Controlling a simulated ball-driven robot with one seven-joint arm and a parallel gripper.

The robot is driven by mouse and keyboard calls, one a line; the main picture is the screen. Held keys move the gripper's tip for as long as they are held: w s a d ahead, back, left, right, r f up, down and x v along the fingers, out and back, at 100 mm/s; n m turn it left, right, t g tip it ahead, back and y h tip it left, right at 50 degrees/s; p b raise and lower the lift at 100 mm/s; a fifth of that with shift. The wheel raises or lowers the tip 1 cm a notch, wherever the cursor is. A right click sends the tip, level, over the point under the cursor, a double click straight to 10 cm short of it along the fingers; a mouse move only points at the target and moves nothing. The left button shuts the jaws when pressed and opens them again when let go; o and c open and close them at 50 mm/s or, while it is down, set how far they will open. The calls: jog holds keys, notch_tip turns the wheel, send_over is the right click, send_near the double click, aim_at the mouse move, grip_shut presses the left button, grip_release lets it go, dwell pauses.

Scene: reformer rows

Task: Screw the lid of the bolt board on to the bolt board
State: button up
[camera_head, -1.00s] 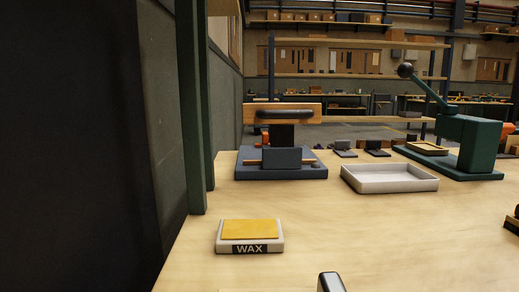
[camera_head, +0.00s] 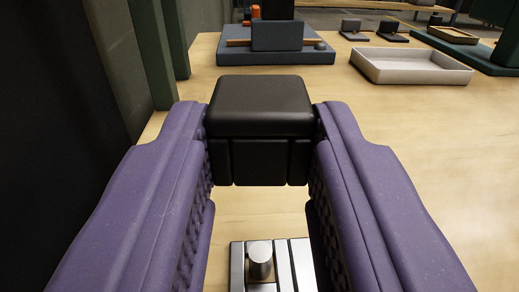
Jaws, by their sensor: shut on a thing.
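My gripper (camera_head: 262,125) has two purple padded fingers, one on each side in the head camera view. They are shut on a black block with rounded edges (camera_head: 262,105), which looks like the lid of the bolt board. The black block is held level between the fingertips, and its lower side shows several upright segments. A silvery metal board with an upright round bolt (camera_head: 260,262) shows at the bottom edge, between the fingers. It looks like the bolt board; its near part is cut off by the frame. The black block is apart from the bolt.
A pale wooden bench top (camera_head: 430,130) spreads around and is clear at right. A white tray (camera_head: 412,66) and a dark blue base with an upright block (camera_head: 277,50) stand at the back. A green post (camera_head: 150,55) and dark wall line the left.

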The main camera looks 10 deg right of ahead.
jog(key=shift+f+b, duration=3.25)
jog(key=shift+f, duration=1)
jog(key=o, duration=1.1)
jog(key=s+a+p, duration=0.1)
jog(key=s+p, duration=0.2)
jog(key=s, duration=0.5)
notch_tip(320, 180, up, 7)
jog(key=p, duration=0.5)
jog(key=shift+w, duration=0.15)
